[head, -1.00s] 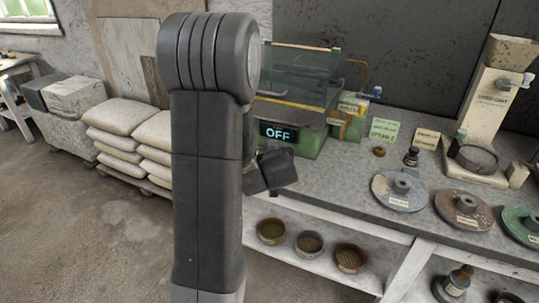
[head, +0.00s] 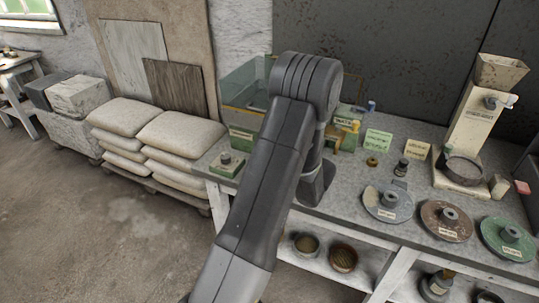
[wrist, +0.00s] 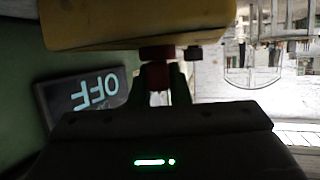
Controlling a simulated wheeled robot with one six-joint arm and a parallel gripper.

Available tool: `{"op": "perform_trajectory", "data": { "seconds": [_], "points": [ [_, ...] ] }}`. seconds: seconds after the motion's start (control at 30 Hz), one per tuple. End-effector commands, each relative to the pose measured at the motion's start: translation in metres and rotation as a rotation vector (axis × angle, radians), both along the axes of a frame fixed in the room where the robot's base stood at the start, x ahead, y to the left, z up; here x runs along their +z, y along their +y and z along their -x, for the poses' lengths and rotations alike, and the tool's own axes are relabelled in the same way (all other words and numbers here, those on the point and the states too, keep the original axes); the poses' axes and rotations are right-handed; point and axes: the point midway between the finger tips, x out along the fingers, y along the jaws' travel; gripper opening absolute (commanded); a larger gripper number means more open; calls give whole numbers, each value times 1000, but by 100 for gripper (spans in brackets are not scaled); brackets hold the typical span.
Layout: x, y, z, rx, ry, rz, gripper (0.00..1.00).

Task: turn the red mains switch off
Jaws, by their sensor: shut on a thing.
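The red mains switch (wrist: 159,76) shows in the wrist view as a small red piece below a dark collar under a yellow body (wrist: 140,28). My gripper (wrist: 162,90) is shut on it, with one finger on each side. A lit display (wrist: 88,97) reading OFF, upside down, is on the green machine face to the left. The gripper, switch and display are hidden there. The switch's exact position is hard to tell in the dark view.
Stacked sacks (head: 183,133) stand left of the bench (head: 335,205). Right of my arm are a green sign (head: 377,142), a small black-capped bottle (head: 401,167), several round discs including a grey one (head: 388,201), and a funnel stand (head: 478,120). Bowls (head: 343,257) sit on the lower shelf.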

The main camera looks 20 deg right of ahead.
Motion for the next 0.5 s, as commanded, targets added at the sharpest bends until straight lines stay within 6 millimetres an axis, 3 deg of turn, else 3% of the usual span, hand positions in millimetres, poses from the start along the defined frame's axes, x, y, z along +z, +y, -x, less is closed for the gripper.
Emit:
{"op": "perform_trajectory", "data": {
  "seconds": [0.03,0.5],
  "points": [
    [7,-2,0,38,-2,0,0],
    [3,-1,-1,287,-4,2,0]
  ]
}}
